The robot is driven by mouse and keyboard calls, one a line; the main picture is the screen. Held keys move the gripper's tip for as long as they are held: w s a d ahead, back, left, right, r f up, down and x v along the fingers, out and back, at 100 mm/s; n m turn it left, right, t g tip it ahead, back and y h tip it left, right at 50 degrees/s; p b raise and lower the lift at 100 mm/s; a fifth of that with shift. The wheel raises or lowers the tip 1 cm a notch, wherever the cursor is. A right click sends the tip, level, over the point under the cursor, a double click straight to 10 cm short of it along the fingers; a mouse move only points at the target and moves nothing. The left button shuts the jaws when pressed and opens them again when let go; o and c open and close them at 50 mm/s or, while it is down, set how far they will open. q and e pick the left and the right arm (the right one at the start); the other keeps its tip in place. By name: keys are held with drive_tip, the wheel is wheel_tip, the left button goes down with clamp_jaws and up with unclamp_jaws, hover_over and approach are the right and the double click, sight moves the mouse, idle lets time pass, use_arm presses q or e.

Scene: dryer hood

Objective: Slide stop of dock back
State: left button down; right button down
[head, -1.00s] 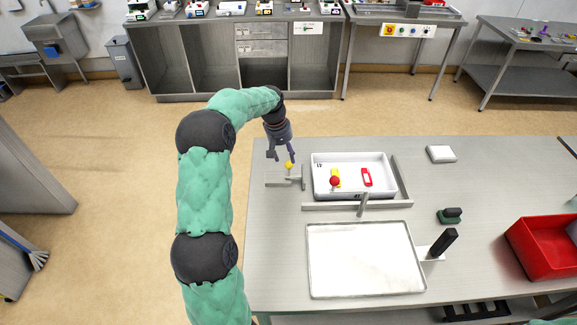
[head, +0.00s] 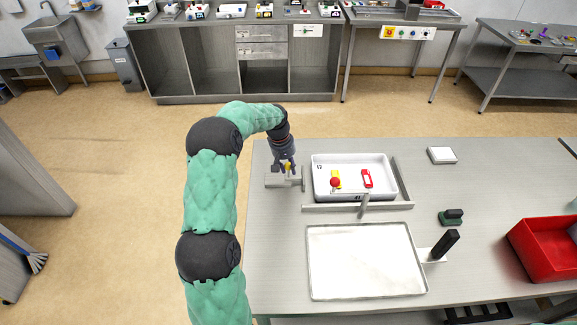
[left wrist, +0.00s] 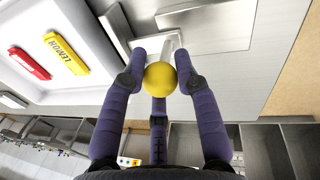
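The dock is a grey L-shaped rail frame (head: 400,182) around the white tray (head: 320,189). At its left is a grey metal block (head: 277,181) with an upright plate and a yellow ball knob (left wrist: 160,78); I take this for the stop. My left gripper (head: 285,168) is over the block, pointing down at the knob. My right gripper is not in view.
The tray holds a yellow item (head: 337,174) and a red item (head: 367,178). A flat white-topped plate (head: 365,262), a black upright handle (head: 443,243) and a red bin (head: 545,250) are nearby. The table's left edge is close.

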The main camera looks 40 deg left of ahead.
use_arm(q)
drive_tip(key=shift+s+a, duration=0.8)
drive_tip(key=shift+a, duration=0.2)
drive_tip(key=shift+s+a, duration=0.75)
drive_tip(key=shift+a, duration=0.2)
drive_tip(key=shift+r, duration=0.1)
drive_tip(key=c, duration=1.1)
unclamp_jaws()
drive_tip(key=shift+c, duration=0.2)
drive_tip(key=shift+o, duration=1)
drive_tip(key=shift+a, duration=0.15)
wheel_tip(320, 180, up, 12)
drive_tip(key=s+a, duration=0.1)
drive_tip(key=s, duration=0.1)
drive_tip(key=shift+a+f, duration=0.15)
drive_tip(key=shift+f, duration=0.05)
